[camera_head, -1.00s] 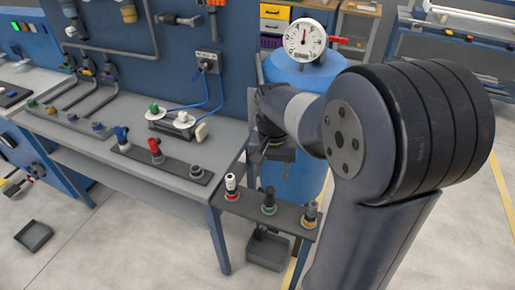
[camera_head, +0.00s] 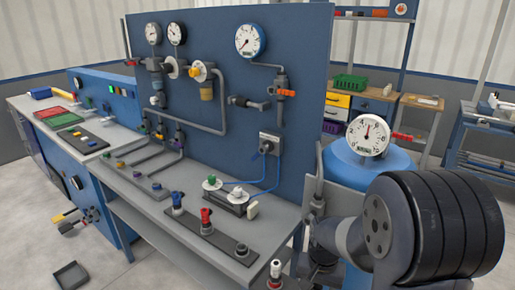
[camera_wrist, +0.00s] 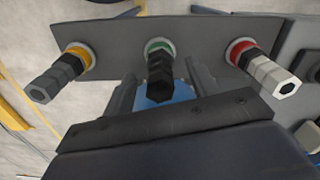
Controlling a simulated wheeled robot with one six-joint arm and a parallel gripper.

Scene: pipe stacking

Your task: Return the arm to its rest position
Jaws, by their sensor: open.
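My arm is bent at the lower right of the head view, and my gripper there is mostly hidden behind it and at the bottom edge. In the wrist view my gripper (camera_wrist: 160,82) is open, its two dark fingers apart and nothing held. Beyond the fingers is a dark rack plate (camera_wrist: 205,32) with three fittings. A black fitting on a green ring (camera_wrist: 160,75) appears between the fingers. A black and grey fitting on a yellow ring (camera_wrist: 62,75) is at left. A white-ended fitting on a red ring (camera_wrist: 262,68) is at right.
A grey bench (camera_head: 150,205) with a blue gauge panel (camera_head: 225,70) stands left of my arm. A blue tank (camera_head: 345,165) with a gauge (camera_head: 368,136) stands just behind the arm. A small dark tray (camera_head: 70,275) lies on the open floor at lower left.

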